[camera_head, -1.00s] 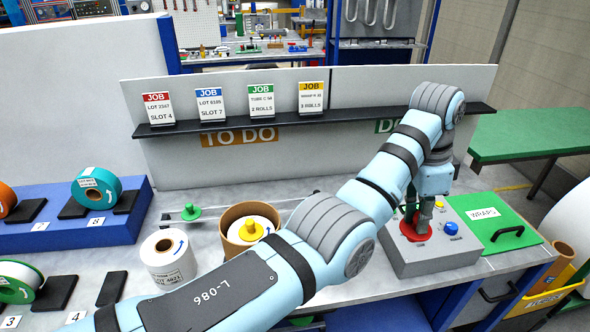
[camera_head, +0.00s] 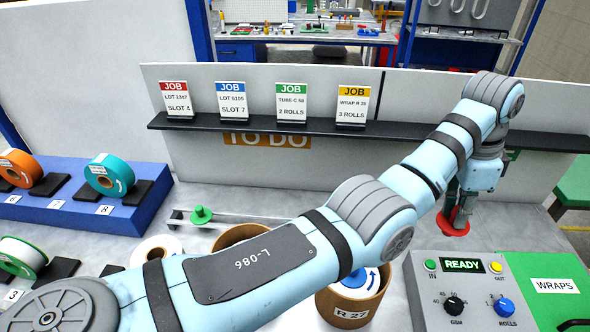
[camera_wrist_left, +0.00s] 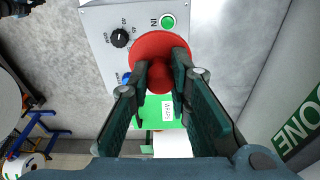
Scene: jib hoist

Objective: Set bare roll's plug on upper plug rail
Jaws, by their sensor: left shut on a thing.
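My left gripper (camera_head: 459,205) is shut on a red plug (camera_head: 453,226), a round disc with a knob. In the left wrist view the fingers (camera_wrist_left: 161,72) close on the knob, with the red disc (camera_wrist_left: 150,44) beyond them. The plug appears behind the grey control box (camera_head: 478,277) in the head view; its height above the bench is unclear. A plug rail (camera_head: 255,217) with a green plug (camera_head: 201,214) lies at the back left of the bench, partly hidden by my arm. A white roll (camera_head: 157,247) is partly covered by my arm. My right gripper is out of view.
A cardboard tub (camera_head: 350,306) marked R 27, with a blue plug inside, stands left of the control box. A blue rack (camera_head: 110,212) holds coloured rolls at left. Job cards stand on a black shelf (camera_head: 330,128) at the back. Bench around the red plug looks clear.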

